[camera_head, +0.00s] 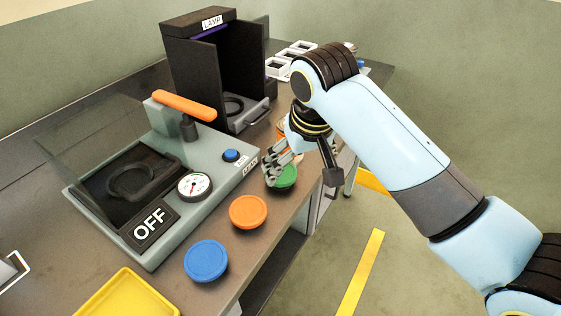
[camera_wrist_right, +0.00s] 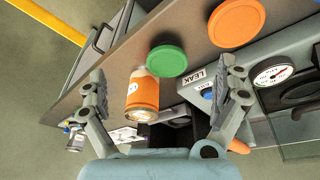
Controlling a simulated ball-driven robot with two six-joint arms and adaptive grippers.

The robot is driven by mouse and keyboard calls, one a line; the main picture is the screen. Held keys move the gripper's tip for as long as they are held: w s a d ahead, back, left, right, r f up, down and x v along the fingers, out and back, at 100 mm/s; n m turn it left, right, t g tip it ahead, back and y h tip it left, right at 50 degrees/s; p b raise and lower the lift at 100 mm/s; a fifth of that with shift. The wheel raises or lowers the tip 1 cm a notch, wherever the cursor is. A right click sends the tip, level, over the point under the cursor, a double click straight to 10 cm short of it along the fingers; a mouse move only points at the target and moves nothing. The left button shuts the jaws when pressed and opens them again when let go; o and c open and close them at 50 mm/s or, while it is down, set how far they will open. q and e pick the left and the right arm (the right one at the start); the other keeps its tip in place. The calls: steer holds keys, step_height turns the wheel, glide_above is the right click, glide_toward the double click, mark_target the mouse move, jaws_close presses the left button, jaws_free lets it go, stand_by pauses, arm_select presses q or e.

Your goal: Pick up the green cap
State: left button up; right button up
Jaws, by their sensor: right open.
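The green cap (camera_head: 284,178) lies on the bench near its front edge, partly hidden by my right gripper in the head view. It shows whole in the right wrist view (camera_wrist_right: 167,61), ahead of the fingers. My right gripper (camera_head: 275,168) is open and empty, with its fingers close above the cap. In the right wrist view the fingers (camera_wrist_right: 165,80) are spread wide, with the cap in the gap between them but farther out. My left gripper is not in view.
An orange cap (camera_head: 248,212) and a blue cap (camera_head: 206,261) lie nearer along the bench. An orange jar (camera_wrist_right: 142,92) stands beside the green cap. The leak tester (camera_head: 215,180) with gauge and orange handle is left; the lamp box (camera_head: 200,60) stands behind. A yellow tray (camera_head: 125,295) is in front.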

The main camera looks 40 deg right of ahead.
steer(key=w+r+m, duration=0.1)
steer(key=w, duration=0.5)
glide_above(283, 177)
step_height(283, 177, down, 4)
steer(key=shift+f, duration=0.1)
steer(key=p+x, duration=0.1)
steer(key=x, duration=0.4)
steer(key=shift+f, duration=0.4)
steer(key=c, duration=0.8)
